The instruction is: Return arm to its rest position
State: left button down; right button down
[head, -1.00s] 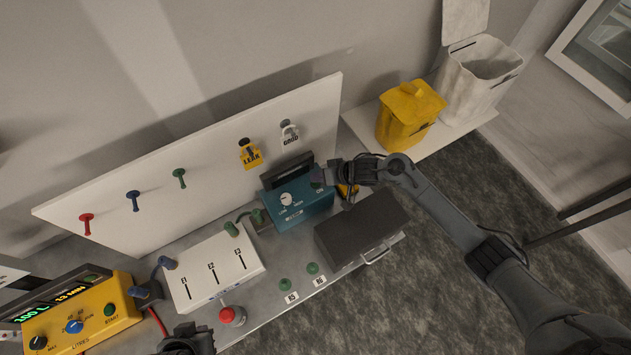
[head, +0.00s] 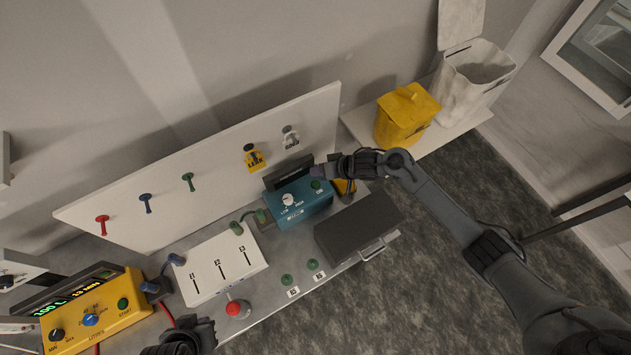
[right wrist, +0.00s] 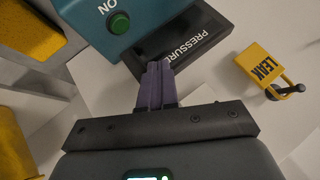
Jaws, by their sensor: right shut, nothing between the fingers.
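My right arm reaches in from the right in the head view. Its gripper (head: 320,171) is above the right end of the teal box (head: 300,205), near the box's green button and the dark display panel (head: 287,172). In the right wrist view the purple fingers (right wrist: 157,72) are together with nothing between them, in front of the panel marked PRESSURE (right wrist: 198,42). I cannot tell whether they touch it. My left arm's end (head: 185,338) shows at the bottom edge of the head view; its fingers are not clear.
A yellow LEAK tag (head: 253,160) hangs on the white board (head: 215,165). A dark case (head: 358,228) stands below my right gripper. A yellow bin (head: 407,115) and white bin (head: 473,78) stand at the upper right. A white box (head: 218,268) and yellow console (head: 95,315) are left.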

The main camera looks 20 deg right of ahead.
dwell(0.5)
jog(key=s+a+n+h, duration=0.2)
jog(key=s+a+h, duration=0.15)
jog(key=s, duration=0.65)
jog(key=s+d+r+g+h, duration=0.1)
jog(key=s+d+r, duration=0.2)
jog(key=s, duration=0.7)
jog(key=s+d+r+g+h, duration=0.1)
jog(key=s+d+r, duration=0.3)
jog(key=s, duration=0.6)
jog(key=shift+r+g+h, duration=0.4)
jog(key=shift+r+h, duration=0.05)
jog(key=shift+r, duration=0.1)
